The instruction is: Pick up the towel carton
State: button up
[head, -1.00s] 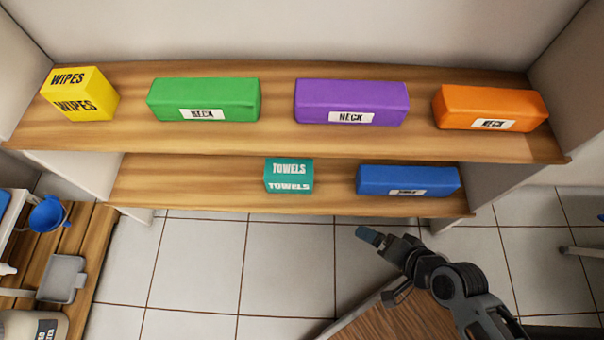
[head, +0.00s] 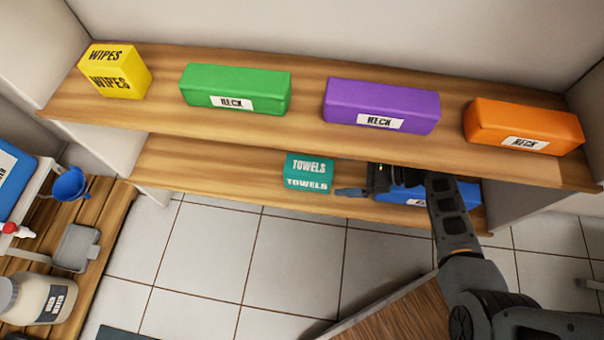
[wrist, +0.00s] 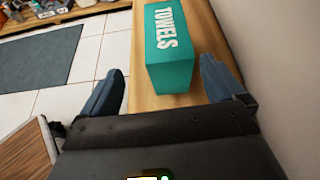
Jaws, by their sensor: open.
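The towel carton (head: 308,172) is a small teal box with white TOWELS lettering, standing on the lower wooden shelf. In the wrist view the carton (wrist: 169,50) sits ahead of my gripper, between the lines of the two fingers. My gripper (head: 352,191) is just right of the carton in the head view, low over the lower shelf. In the wrist view my gripper (wrist: 165,88) is open, with its blue-grey fingers spread wide and nothing held. The near end of the carton reaches about level with the fingertips; I cannot tell whether they touch it.
A blue box (head: 405,194) lies behind my arm on the lower shelf (head: 230,178). The upper shelf (head: 300,118) overhangs, holding yellow (head: 115,72), green (head: 235,88), purple (head: 382,103) and orange (head: 523,125) boxes. The lower shelf left of the carton is clear.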

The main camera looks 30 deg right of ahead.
aim_at(315, 167)
jog(key=shift+w+a+r, duration=0.15)
jog(key=shift+w+r, duration=0.05)
jog(key=shift+w, duration=0.45)
jog(key=shift+w+a+y, duration=0.25)
jog(key=shift+w+y, duration=0.05)
jog(key=b+x, duration=0.1)
jog(key=x, duration=0.1)
jog(key=shift+w+a+f, duration=0.1)
jog(key=shift+w+a, duration=0.15)
jog(key=shift+a, duration=0.1)
jog(key=b+x, duration=0.2)
jog(key=x, duration=0.3)
jog(key=shift+w, duration=0.2)
jog(key=shift+r, duration=0.25)
jog(key=shift+d, duration=0.1)
jog(key=c, duration=1.2)
jog(key=shift+r, duration=0.15)
